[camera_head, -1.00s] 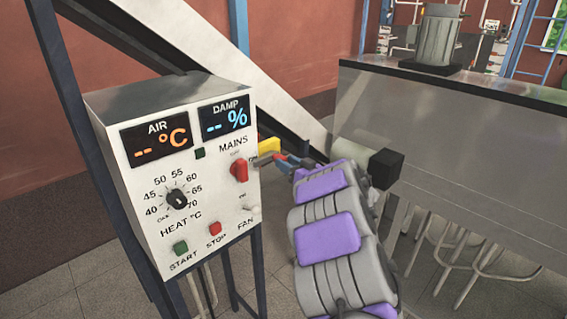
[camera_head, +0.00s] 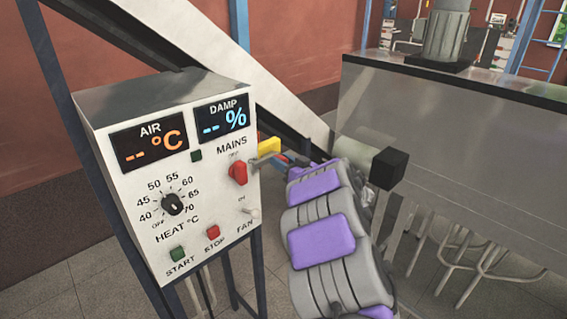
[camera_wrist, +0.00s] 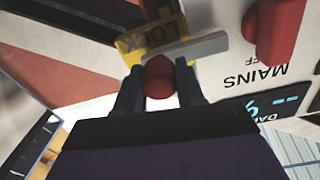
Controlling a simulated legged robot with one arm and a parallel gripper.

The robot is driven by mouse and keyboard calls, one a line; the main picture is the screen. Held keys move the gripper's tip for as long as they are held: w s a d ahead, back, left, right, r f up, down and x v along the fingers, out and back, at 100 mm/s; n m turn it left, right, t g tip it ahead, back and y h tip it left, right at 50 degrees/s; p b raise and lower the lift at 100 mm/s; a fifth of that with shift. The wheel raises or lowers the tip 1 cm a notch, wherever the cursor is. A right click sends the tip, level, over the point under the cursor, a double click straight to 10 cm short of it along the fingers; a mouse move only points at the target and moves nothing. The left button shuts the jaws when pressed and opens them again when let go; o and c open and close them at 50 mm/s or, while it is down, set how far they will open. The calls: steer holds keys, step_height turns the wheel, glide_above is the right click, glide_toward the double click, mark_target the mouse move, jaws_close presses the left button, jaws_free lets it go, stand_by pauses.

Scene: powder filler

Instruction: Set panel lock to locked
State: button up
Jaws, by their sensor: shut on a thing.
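The panel lock has a yellow plate (camera_head: 268,147) at the right edge of the white control panel (camera_head: 140,200). The word LOCK shows on this plate in the wrist view (camera_wrist: 150,38). A grey lever bar (camera_wrist: 190,48) crosses the plate. A round red knob (camera_wrist: 158,78) lies just by the bar, between my fingertips. My gripper (camera_wrist: 157,88) is shut on this red knob. In the head view the grey lever (camera_head: 264,159) shows beside the plate, and my fingers are mostly hidden behind my purple and grey arm.
The red MAINS switch (camera_head: 238,173) is close to the lock, left of it in the head view. The HEAT dial (camera_head: 172,204), START (camera_head: 178,254) and STOP (camera_head: 213,232) buttons are lower on the panel. A large metal hopper (camera_head: 450,150) stands at the right.

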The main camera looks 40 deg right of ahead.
mark_target(267, 162)
steer(key=shift+s+f, duration=0.1)
steer(key=shift+f, duration=0.1)
jaws_close()
steer(key=shift+a, duration=0.1)
steer(key=shift+s+a+f+p, duration=0.1)
steer(key=shift+a+p, duration=0.1)
steer(key=shift+a, duration=0.6)
steer(key=shift+s+a+f+p, duration=0.1)
steer(key=shift+a+p, duration=0.05)
steer(key=shift+a, duration=0.6)
steer(key=o, duration=0.6)
jaws_free()
steer(key=shift+f, duration=0.1)
steer(key=shift+o, duration=1.4)
steer(key=shift+s+r, duration=0.15)
steer(key=shift+r, duration=0.1)
steer(key=shift+o, duration=0.8)
steer(key=shift+a, duration=0.1)
steer(key=shift+r, duration=0.1)
